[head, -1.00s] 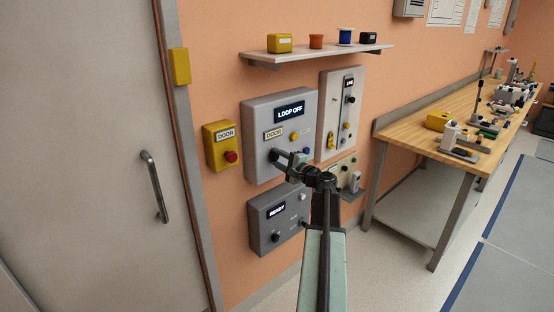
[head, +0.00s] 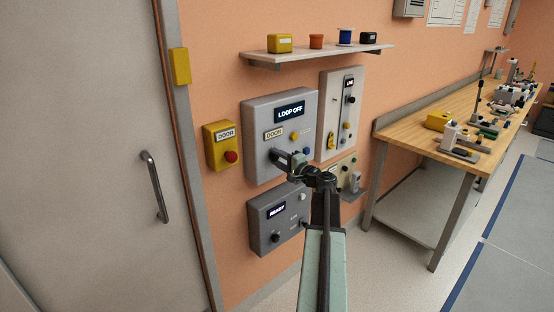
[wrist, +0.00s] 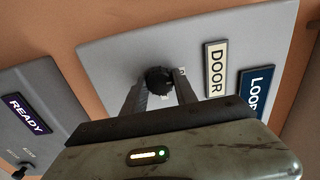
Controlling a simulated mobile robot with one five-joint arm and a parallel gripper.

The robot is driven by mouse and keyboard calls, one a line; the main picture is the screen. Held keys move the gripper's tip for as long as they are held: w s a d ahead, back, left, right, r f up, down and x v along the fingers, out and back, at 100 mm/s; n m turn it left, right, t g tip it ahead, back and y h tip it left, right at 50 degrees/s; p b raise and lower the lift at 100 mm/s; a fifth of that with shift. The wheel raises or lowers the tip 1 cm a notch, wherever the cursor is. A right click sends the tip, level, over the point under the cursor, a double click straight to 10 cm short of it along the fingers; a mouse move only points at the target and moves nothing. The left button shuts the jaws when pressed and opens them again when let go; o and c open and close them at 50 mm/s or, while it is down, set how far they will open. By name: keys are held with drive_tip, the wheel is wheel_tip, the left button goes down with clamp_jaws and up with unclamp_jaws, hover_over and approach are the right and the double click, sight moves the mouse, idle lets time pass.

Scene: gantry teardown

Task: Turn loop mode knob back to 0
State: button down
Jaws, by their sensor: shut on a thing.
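The loop control box (head: 262,118) is a grey panel on the orange wall, with a lit display (head: 290,110) reading "LOOP OFF". Its black knob (wrist: 159,79) sits low on the panel, beside the DOOR label (wrist: 215,70) in the wrist view. My gripper (wrist: 155,95) is shut on this knob, with one finger on each side of it. In the head view my gripper (head: 281,157) reaches the lower left of the box, and the wrist hides most of the knob. The knob's pointer and scale are mostly hidden.
A grey READY box (head: 265,235) is mounted below. A yellow DOOR box (head: 222,148) with a red button is at left, near the door (head: 80,150). A shelf (head: 315,55) is above. A workbench (head: 420,150) stands at right.

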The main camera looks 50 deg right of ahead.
drive_tip(key=c, duration=1)
unclamp_jaws()
drive_tip(key=shift+o, duration=0.2)
drive_tip(key=shift+s, duration=0.1)
drive_tip(key=s, duration=0.7)
drive_tip(key=shift+s+a, duration=0.3)
drive_tip(key=shift+w, duration=0.1)
